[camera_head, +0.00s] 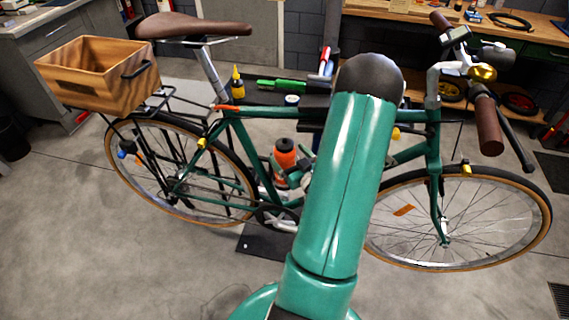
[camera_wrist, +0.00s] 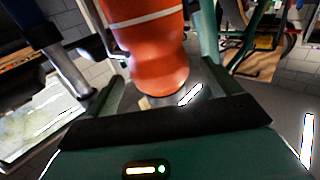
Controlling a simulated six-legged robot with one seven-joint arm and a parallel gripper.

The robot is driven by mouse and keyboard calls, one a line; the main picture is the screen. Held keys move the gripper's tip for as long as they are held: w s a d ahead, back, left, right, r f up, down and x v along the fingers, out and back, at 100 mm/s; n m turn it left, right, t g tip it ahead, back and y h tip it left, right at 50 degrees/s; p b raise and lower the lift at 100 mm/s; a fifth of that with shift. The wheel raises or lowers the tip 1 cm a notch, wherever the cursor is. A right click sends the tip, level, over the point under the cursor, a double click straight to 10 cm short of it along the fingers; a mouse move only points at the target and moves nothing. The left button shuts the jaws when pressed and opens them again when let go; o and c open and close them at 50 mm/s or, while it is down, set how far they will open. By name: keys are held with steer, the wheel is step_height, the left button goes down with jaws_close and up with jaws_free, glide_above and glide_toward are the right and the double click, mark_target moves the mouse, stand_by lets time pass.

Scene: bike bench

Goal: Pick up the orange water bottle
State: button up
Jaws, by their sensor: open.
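The orange water bottle (camera_head: 285,154) with a dark cap stands in the bike's frame, left of my arm in the head view. It fills the upper middle of the wrist view (camera_wrist: 155,55), with a pale band around it. My gripper (camera_wrist: 160,85) is open, with one finger on each side of the bottle's lower visible part in the picture. I cannot tell whether either finger touches it. In the head view, green gripper parts show beside the bottle, and my arm hides much of the area to the right.
The green bike (camera_head: 232,150) stands across the floor, with a wooden crate (camera_head: 68,88) on its rear rack. Behind it, a dark tray holds a yellow-capped bottle (camera_head: 237,85) and a green tool (camera_head: 281,87). A wooden workbench (camera_head: 545,30) stands at the back right. The front floor is clear.

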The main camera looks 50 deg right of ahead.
steer(key=x, duration=0.4)
steer(key=shift+w+d+r, duration=0.1)
steer(key=shift+w+d, duration=0.05)
steer(key=shift+w, duration=0.15)
steer(key=c, duration=1.8)
steer(key=shift+o, duration=0.2)
steer(key=shift+w+r, duration=0.1)
steer(key=shift+r, duration=0.1)
